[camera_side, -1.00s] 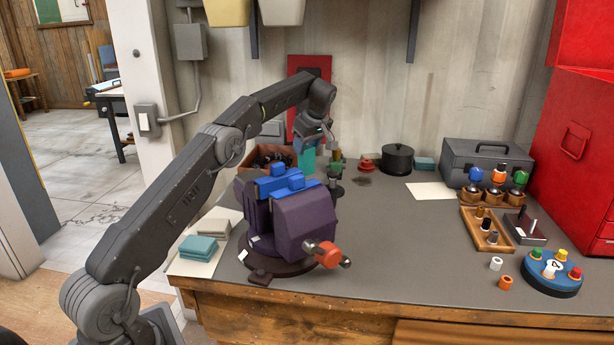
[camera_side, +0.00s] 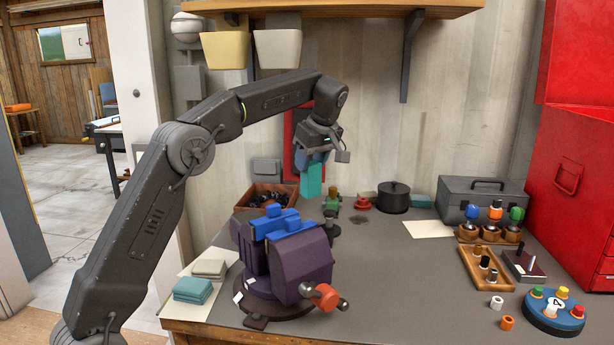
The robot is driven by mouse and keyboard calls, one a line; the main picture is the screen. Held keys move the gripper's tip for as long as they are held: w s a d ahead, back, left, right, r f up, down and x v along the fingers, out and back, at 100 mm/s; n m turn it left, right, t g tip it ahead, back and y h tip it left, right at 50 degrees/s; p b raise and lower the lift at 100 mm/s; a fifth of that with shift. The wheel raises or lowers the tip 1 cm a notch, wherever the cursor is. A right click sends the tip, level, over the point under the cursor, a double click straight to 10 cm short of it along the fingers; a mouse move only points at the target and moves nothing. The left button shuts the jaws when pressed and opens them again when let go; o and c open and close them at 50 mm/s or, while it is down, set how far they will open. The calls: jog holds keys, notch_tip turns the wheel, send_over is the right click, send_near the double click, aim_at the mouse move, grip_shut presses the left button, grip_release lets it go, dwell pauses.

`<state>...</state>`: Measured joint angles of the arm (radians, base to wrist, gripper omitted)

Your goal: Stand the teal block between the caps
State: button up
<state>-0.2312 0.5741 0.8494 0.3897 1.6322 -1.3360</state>
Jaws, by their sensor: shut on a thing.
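The teal block (camera_side: 312,181) hangs upright below my gripper (camera_side: 313,162), which is shut on its top. It is in the air behind the purple vise, to the left of and above a green fitting (camera_side: 332,203). A red cap-like piece (camera_side: 363,202) stands on the bench just right of that fitting. A white cap-like ring (camera_side: 497,302) and an orange one (camera_side: 507,323) stand at the front right of the bench. I cannot tell which pieces are the task's caps. The block's top is hidden by the gripper.
The purple vise (camera_side: 304,262) with blue jaws (camera_side: 275,224) stands at the bench's front left. A wooden box (camera_side: 250,198) is behind it. A black pot (camera_side: 393,199) and grey toolbox (camera_side: 482,198) stand at the back. The grey bench top (camera_side: 410,285) is clear in the middle.

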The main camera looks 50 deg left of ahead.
jog(key=s+d+r, duration=0.3)
jog(key=s+d, duration=0.8)
jog(key=s, duration=0.4)
jog(key=shift+f, duration=3.45)
dwell(1.5)
jog(key=o, duration=1.3)
jog(key=shift+c, duration=0.2)
notch_tip(320, 180, up, 6)
